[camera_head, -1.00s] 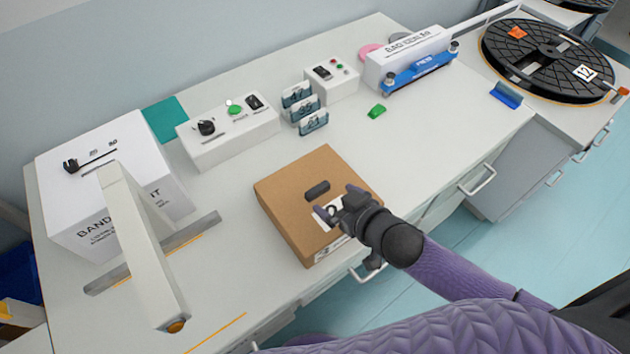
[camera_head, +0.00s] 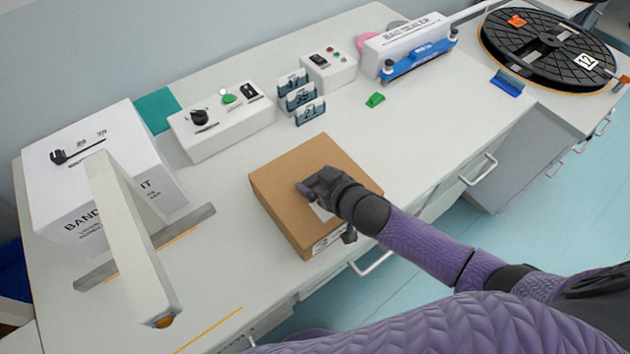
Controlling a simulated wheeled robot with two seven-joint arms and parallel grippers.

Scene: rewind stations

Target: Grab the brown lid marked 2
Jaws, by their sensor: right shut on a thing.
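The brown lid (camera_head: 278,178) is the top of a brown box-like block on the white desk, in the middle of the head view. It lies flat, and I cannot see it raised. My right gripper (camera_head: 310,185) is over the middle of the lid, shut on its small dark handle, which the fingers now hide. A white label on top is mostly covered by the gripper, and the mark 2 cannot be read. Another white label (camera_head: 330,240) shows on the front side. My left gripper is not in view.
A white banding unit (camera_head: 95,165) with a raised arm stands at left. A control box (camera_head: 225,125), several numbered cards (camera_head: 300,98), a second control box (camera_head: 330,68) and a bag sealer (camera_head: 415,50) line the back. A green piece (camera_head: 375,100) lies right of the lid.

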